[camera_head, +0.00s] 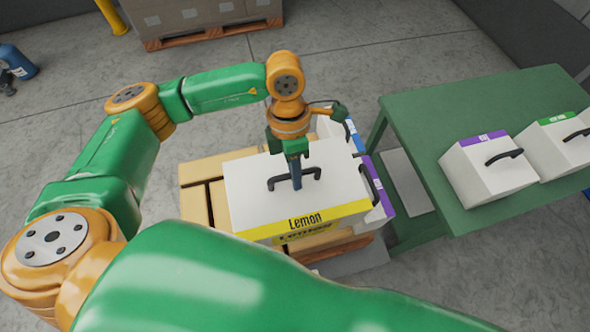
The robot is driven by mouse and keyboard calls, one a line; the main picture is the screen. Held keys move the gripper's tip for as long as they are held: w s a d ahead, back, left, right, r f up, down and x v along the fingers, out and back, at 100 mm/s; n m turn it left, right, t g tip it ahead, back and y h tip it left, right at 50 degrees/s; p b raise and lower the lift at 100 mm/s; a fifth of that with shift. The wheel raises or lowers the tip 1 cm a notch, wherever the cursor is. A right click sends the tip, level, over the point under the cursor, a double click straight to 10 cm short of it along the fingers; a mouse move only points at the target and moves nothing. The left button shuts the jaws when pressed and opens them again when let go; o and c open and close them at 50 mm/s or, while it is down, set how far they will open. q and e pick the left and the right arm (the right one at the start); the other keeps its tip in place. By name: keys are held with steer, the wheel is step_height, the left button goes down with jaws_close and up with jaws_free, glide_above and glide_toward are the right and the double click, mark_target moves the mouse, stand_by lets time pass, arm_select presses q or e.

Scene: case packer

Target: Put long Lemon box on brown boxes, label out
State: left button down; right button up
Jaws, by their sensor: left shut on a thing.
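The long white Lemon box (247,203) is in the middle of the head view, with a yellow strip and "Lemon" label along its near edge, facing me. My left gripper (296,180) comes down from above and is shut on the black handle on the box's top. The box is over the stack of brown boxes (205,170); I cannot tell whether it rests on them or hangs just above. It hides much of the stack. My right gripper is not in view.
White boxes with purple (381,198) and blue edges stand close along the Lemon box's right side. A green table (420,120) to the right holds a purple-label box (480,180) and a green-label box (552,150). A loaded pallet (200,35) stands at the back.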

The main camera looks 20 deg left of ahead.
arm_select(q)
steer(key=shift+w+a+f+b+x, duration=0.1)
steer(key=shift+w+a+b+x, duration=0.25)
steer(key=shift+b+x, duration=1.65)
steer(key=shift+w+a+f+b+x, duration=0.15)
steer(key=shift+w+b+x, duration=0.35)
steer(key=shift+b+x, duration=1.5)
steer(key=shift+w+a+f+b+x, duration=0.1)
steer(key=shift+w+a+b+x, duration=0.25)
steer(key=shift+b+x, duration=1.65)
steer(key=shift+w+f+b, duration=0.1)
steer(key=shift+f+b, duration=0.2)
steer(key=shift+f, duration=0.15)
steer(key=c, duration=0.8)
jaws_free()
steer(key=shift+d, duration=0.1)
steer(key=shift+o, duration=0.2)
